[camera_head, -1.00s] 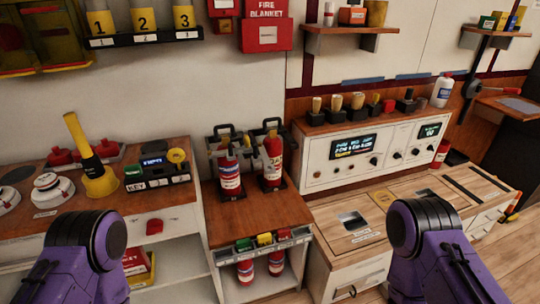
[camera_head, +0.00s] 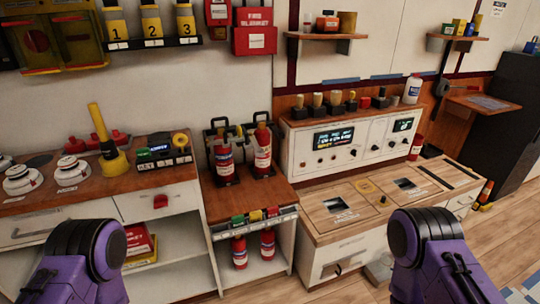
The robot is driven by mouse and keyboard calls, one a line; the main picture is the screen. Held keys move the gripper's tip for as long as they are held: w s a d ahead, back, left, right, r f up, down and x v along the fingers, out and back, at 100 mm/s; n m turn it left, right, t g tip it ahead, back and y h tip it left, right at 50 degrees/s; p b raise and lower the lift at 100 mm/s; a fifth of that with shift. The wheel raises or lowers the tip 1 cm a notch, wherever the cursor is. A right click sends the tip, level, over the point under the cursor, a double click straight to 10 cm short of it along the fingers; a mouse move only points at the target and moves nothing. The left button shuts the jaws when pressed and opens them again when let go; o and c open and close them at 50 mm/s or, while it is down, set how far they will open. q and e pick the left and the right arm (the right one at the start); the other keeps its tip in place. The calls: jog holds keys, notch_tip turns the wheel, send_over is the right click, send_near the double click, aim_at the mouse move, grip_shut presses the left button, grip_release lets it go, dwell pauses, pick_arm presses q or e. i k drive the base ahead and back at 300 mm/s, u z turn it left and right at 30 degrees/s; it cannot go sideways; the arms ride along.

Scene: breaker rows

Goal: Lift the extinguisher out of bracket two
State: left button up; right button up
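Two red extinguishers stand upright in dark brackets on a wooden-topped cabinet in the middle of the head view. The left one (camera_head: 224,160) has a white and blue label; the right one (camera_head: 262,150) has a white label. Each bracket has a dark frame behind its extinguisher, and I cannot read a bracket number. Two more red extinguishers, a left one (camera_head: 239,252) and a right one (camera_head: 267,244), stand on the shelf below. My two purple arms show at the bottom left and bottom right, but both grippers are out of view.
Green, yellow and red tags line the cabinet's front edge (camera_head: 285,212). A counter with a yellow plunger-like object (camera_head: 111,150) is on the left. A white control panel (camera_head: 345,143) stands right, behind a wooden bench (camera_head: 350,235). Open floor (camera_head: 520,225) shows at the far right.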

aim_at(262, 164)
jog(key=z, duration=1.9)
jog(key=i, duration=1.35)
jog(key=u, duration=1)
